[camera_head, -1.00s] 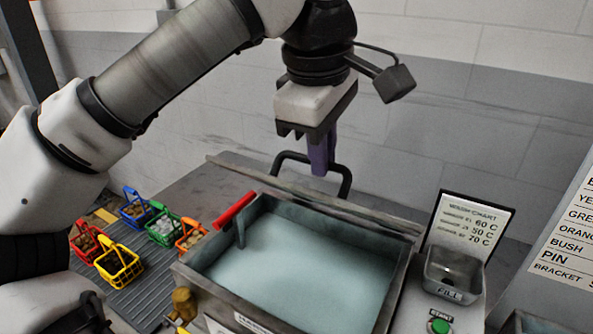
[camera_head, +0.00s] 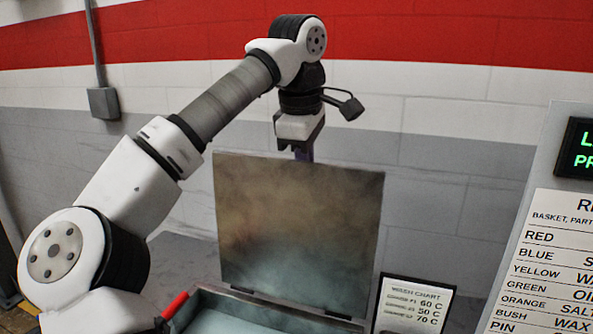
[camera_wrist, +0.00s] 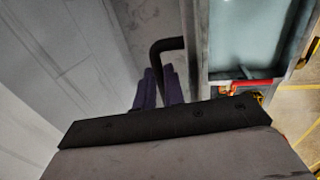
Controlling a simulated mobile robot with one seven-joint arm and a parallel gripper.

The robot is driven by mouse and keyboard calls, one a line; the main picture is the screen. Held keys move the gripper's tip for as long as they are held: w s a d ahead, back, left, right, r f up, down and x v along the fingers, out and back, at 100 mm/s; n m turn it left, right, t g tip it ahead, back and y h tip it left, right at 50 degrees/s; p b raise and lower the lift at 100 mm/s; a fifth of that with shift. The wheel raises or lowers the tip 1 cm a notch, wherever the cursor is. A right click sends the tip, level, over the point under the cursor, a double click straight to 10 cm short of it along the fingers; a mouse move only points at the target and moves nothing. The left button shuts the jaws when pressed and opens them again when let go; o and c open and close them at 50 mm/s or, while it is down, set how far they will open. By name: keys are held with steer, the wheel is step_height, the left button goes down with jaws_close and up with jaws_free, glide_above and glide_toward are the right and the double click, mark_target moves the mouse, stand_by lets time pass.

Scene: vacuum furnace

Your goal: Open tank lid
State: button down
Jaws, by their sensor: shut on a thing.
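The tank lid (camera_head: 298,230) is a flat, stained metal panel. It stands upright at the back of the wash tank (camera_head: 250,305), so the tank is open and its pale liquid shows. In the wrist view, the tank's liquid (camera_wrist: 245,35) is to the right of my gripper. My gripper (camera_head: 304,154) is at the lid's top edge, its purple fingers partly hidden behind the panel. In the wrist view, my gripper (camera_wrist: 158,90) is shut on the black lid handle (camera_wrist: 166,46). The lid hides the handle in the head view.
A wash chart sign (camera_head: 412,305) stands right of the tank. A large panel with a recipe list (camera_head: 550,260) is at the far right. A red bar (camera_head: 175,305) shows at the tank's left rim. The grey wall (camera_head: 430,170) is close behind the lid.

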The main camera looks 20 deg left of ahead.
steer(key=shift+w+d+f, duration=0.1)
steer(key=shift+w+f, duration=0.2)
steer(key=shift+w, duration=0.3)
steer(key=shift+w+f, duration=0.25)
steer(key=shift+w, duration=0.3)
steer(key=c, duration=1.5)
jaws_free()
steer(key=shift+r, duration=0.1)
steer(key=v, duration=0.7)
steer(key=shift+r, duration=0.2)
